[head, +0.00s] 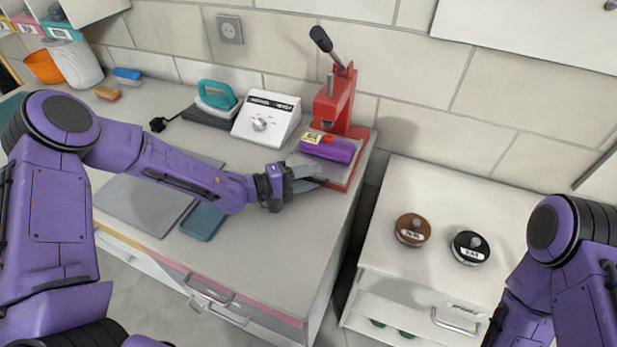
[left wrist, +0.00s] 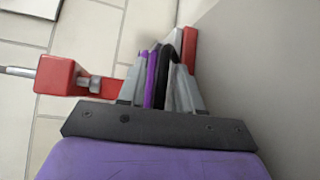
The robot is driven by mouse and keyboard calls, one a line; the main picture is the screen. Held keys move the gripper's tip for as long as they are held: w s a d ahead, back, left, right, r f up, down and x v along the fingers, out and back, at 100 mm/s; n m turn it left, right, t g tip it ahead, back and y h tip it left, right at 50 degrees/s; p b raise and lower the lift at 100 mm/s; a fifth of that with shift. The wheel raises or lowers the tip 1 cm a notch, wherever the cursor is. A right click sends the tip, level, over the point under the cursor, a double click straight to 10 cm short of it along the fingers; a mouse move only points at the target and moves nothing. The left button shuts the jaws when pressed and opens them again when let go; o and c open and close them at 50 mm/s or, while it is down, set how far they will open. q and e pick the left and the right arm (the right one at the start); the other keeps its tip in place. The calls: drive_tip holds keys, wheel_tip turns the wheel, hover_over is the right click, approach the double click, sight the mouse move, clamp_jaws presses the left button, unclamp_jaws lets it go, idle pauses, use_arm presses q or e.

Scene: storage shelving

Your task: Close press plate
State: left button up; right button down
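A red press (head: 340,98) with a raised black-tipped lever stands at the back right corner of the counter. A purple item (head: 337,151) with a yellow label and a red part lies on its grey plate. My left gripper (head: 312,178) is at the front edge of the press, just in front of the purple item. In the left wrist view, purple and black strips (left wrist: 152,78) show between its grey fingers (left wrist: 162,70). The fingers look apart, but whether they grip anything is unclear. The red press part (left wrist: 60,85) shows to the left there. My right gripper is out of view.
A white control box (head: 266,118) and a teal-handled iron (head: 217,96) stand left of the press. A grey mat (head: 145,205) and a blue slab (head: 202,221) lie nearer the front. A gap separates the counter from a white cabinet with two round tins (head: 411,229).

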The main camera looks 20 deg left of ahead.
use_arm(q)
drive_tip(key=v, duration=1)
drive_tip(key=shift+s+a+b, duration=0.2)
drive_tip(key=shift+b, duration=0.1)
